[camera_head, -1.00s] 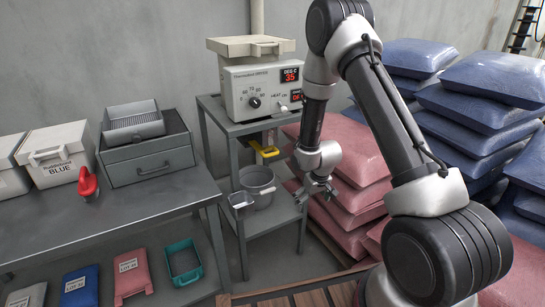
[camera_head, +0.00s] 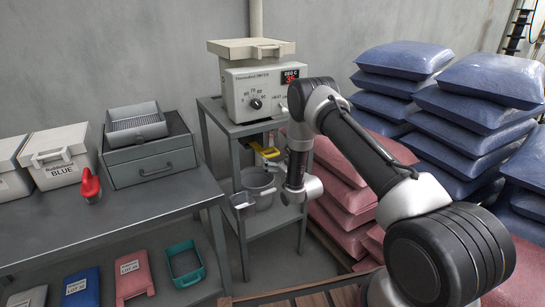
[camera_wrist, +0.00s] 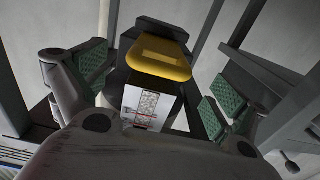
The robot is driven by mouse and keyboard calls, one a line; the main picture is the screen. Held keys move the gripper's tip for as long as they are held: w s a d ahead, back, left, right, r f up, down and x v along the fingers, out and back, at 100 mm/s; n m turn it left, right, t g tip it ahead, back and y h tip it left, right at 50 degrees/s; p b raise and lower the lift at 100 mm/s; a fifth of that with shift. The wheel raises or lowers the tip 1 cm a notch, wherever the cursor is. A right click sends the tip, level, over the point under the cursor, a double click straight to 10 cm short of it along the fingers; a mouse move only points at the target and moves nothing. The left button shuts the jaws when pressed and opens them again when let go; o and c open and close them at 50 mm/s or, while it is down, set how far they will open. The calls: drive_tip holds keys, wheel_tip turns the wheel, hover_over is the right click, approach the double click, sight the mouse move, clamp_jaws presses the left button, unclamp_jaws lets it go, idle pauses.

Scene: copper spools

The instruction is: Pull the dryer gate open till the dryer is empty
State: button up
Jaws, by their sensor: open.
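The dryer (camera_head: 262,92) is a cream box with a dial, a red display and a lid, on the top shelf of a grey stand. Its yellow gate handle (camera_head: 268,153) sticks out below that shelf. In the wrist view the yellow handle (camera_wrist: 160,58) lies ahead, between the finger pads. My gripper (camera_wrist: 150,90) is open with green ribbed pads on both sides, apart from the handle. In the head view the gripper is mostly hidden behind my wrist. A grey pot (camera_head: 260,186) stands on the shelf below the handle.
Pink sacks (camera_head: 345,205) and blue sacks (camera_head: 470,105) are stacked to the right. A grey bench (camera_head: 110,215) with a red scoop (camera_head: 90,186) stands to the left.

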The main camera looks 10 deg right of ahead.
sight(273, 156)
drive_tip(key=shift+x, duration=1.6)
